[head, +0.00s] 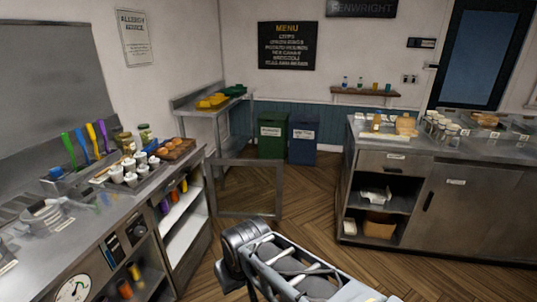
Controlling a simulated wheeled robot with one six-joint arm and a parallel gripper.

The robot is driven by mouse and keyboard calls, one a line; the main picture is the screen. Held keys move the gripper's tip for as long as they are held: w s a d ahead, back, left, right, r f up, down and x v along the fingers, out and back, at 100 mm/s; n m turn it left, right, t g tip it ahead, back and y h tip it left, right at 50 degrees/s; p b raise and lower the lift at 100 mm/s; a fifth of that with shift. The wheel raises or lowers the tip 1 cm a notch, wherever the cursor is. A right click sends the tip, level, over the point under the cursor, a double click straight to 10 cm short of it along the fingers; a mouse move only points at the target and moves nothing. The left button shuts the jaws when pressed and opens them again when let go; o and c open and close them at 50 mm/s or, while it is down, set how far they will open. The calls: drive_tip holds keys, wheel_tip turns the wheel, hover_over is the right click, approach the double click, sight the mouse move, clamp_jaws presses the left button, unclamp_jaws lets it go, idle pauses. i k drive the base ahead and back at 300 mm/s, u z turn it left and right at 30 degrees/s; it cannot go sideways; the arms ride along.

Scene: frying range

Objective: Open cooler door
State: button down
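A grey-framed door with a see-through middle (280,190) stands swung out from the right end of the left counter, beside its open shelves. It looks like the cooler door, standing open; its label, if any, cannot be read. The white shelves (184,225) beside it hold bottles. The right counter has a closed steel door (465,205) with a dark upright handle (428,201) and a small label too small to read. My arm shows at the bottom centre, apart from the right counter. My gripper's fingers are not in view.
The left counter (40,245) carries utensils, white cups and a tray of brown food. Green (271,137) and blue (303,140) bins stand at the back wall.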

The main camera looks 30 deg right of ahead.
sight(209, 162)
drive_tip(key=z, duration=0.8)
drive_tip(key=i, duration=0.8)
drive_tip(key=z, duration=0.8)
drive_tip(key=i, duration=1.05)
drive_tip(key=u, duration=0.6)
drive_tip(key=i, duration=0.85)
drive_tip(key=u, duration=1.15)
drive_tip(key=i, duration=0.35)
drive_tip(key=u, duration=0.35)
